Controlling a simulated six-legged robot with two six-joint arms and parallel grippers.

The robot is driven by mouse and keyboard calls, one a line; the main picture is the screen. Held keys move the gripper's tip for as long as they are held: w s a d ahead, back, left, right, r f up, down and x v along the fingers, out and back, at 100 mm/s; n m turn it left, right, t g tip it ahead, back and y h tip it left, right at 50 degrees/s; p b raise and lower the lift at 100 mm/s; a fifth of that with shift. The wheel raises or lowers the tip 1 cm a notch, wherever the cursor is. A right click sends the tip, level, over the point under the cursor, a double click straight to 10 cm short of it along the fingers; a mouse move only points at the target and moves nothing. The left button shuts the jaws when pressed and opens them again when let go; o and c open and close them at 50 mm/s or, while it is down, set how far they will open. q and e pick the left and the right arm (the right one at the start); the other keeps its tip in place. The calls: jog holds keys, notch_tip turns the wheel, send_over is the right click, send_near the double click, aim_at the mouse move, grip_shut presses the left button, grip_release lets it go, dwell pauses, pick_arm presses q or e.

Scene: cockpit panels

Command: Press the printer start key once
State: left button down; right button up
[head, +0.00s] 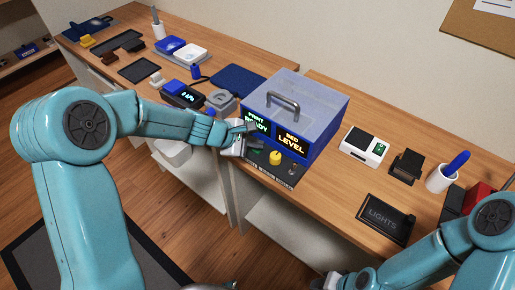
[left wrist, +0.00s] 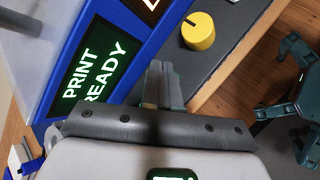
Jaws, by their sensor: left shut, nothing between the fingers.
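The printer is a blue box (head: 318,140) with a clear lid and grey handle. Its front screens read "PRINT READY" (head: 257,121) and "BED LEVEL" (head: 291,142). A dark control strip (head: 283,176) below them carries a yellow knob (head: 275,158). My left gripper (head: 254,143) is shut and empty over the strip's left part, left of the knob. In the left wrist view, its closed fingers (left wrist: 162,85) point at the strip beside the "PRINT READY" screen (left wrist: 95,65). The start key cannot be made out; the gripper covers that area. Contact cannot be told.
A white device (head: 364,146), black stand (head: 406,166), white cup (head: 441,178) and "LIGHTS" panel (head: 386,218) sit to the right. A clock (head: 184,95) and grey roll (head: 220,100) sit left of the printer. My right arm is at lower right.

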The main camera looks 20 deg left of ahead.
aim_at(254, 151)
pick_arm(q)
jog(key=shift+f, duration=0.2)
jog(key=shift+r, duration=0.1)
jog(key=shift+r+p, duration=0.6)
jog(key=shift+r, duration=0.2)
notch_tip(254, 151, up, 5)
jog(key=p, duration=0.4)
jog(key=shift+p, duration=0.3)
jog(key=shift+s, duration=0.1)
dwell(0.7)
